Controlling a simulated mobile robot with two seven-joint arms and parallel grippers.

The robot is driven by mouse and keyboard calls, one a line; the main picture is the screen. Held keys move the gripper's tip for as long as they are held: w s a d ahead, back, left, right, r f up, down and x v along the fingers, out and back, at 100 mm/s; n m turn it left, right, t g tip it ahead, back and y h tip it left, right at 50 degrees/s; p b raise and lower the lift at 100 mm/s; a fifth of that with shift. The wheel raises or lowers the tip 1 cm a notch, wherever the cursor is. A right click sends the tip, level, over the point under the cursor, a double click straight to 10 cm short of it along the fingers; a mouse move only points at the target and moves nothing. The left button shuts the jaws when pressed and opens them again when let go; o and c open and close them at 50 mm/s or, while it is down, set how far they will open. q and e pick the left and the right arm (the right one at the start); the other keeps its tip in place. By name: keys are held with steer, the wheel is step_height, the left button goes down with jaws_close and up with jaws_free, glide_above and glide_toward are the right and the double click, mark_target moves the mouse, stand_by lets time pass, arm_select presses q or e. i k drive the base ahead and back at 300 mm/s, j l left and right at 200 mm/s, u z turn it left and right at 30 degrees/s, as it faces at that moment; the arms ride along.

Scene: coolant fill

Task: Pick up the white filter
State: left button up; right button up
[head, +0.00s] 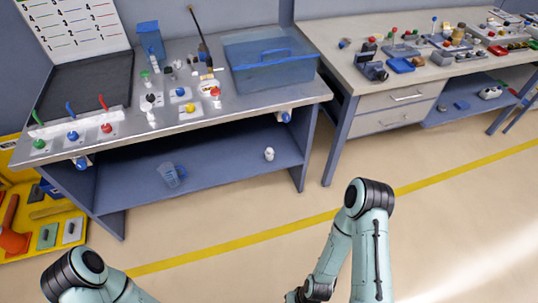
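A small white object (269,153) stands on the lower blue shelf of the left bench, near its right end. It may be the white filter, but it is too small to be sure. Another small white piece (152,116) stands on the bench top among small parts. Of my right arm, the bent elbow and forearm show at the bottom centre. A dark end part (311,291) is at the frame's lower edge, and whether its fingers are open or shut does not show. My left arm shows only at the bottom left, and its gripper is out of view. Neither arm is near the white objects.
The bench top holds a blue translucent bin (270,62) and a panel with coloured levers (75,135). A yellow tool board (60,242) is at the left. The floor before the bench is clear.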

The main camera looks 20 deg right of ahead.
mark_target(269, 152)
steer(key=i+l, duration=0.25)
steer(key=i, duration=0.25)
steer(key=i+l, duration=0.2)
steer(key=i, duration=0.25)
steer(key=i+l, duration=0.25)
steer(key=i, duration=0.25)
